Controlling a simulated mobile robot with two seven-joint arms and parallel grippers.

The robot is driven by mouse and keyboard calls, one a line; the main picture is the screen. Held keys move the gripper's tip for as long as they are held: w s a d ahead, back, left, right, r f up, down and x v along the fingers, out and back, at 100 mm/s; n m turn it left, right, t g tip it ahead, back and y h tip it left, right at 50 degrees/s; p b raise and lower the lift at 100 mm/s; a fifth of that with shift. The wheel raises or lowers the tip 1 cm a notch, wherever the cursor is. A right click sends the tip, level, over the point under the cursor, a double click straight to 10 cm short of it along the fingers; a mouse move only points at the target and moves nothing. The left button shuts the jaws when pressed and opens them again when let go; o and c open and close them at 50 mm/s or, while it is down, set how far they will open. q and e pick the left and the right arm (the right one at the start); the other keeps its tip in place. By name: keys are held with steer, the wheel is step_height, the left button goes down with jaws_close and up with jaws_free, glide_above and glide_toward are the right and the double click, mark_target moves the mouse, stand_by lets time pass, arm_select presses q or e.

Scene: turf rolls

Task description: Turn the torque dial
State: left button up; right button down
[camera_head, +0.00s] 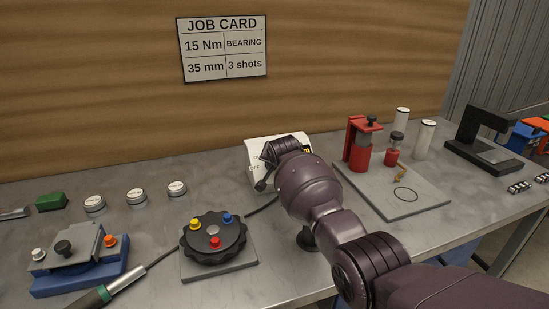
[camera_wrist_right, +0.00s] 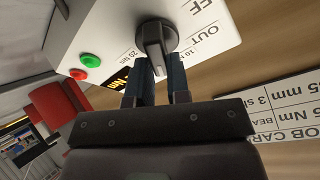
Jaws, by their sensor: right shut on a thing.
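The torque dial (camera_wrist_right: 157,45) is a dark round knob with a raised grip bar on a white control box (camera_wrist_right: 105,35). In the right wrist view my right gripper (camera_wrist_right: 160,72) has its two fingers on either side of the bar and is shut on it. Labels including "OUT", "10" and "20 Nm" are printed near the dial. A dark display with yellow "Nm" lettering (camera_wrist_right: 121,78) is partly hidden by the gripper. In the head view the white box (camera_head: 256,152) stands at the back, and my right arm hides the dial. My left gripper is not in view.
A job card (camera_head: 223,48) on the wall reads 15 Nm, BEARING, 35 mm, 3 shots. A black round fixture (camera_head: 213,243) with coloured knobs stands in front of the box. A grey plate (camera_head: 425,200) with a red press (camera_head: 359,150) lies to the right.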

steer(key=shift+m+h, duration=0.3)
steer(key=shift+m, duration=0.9)
steer(key=c, duration=1.1)
jaws_free()
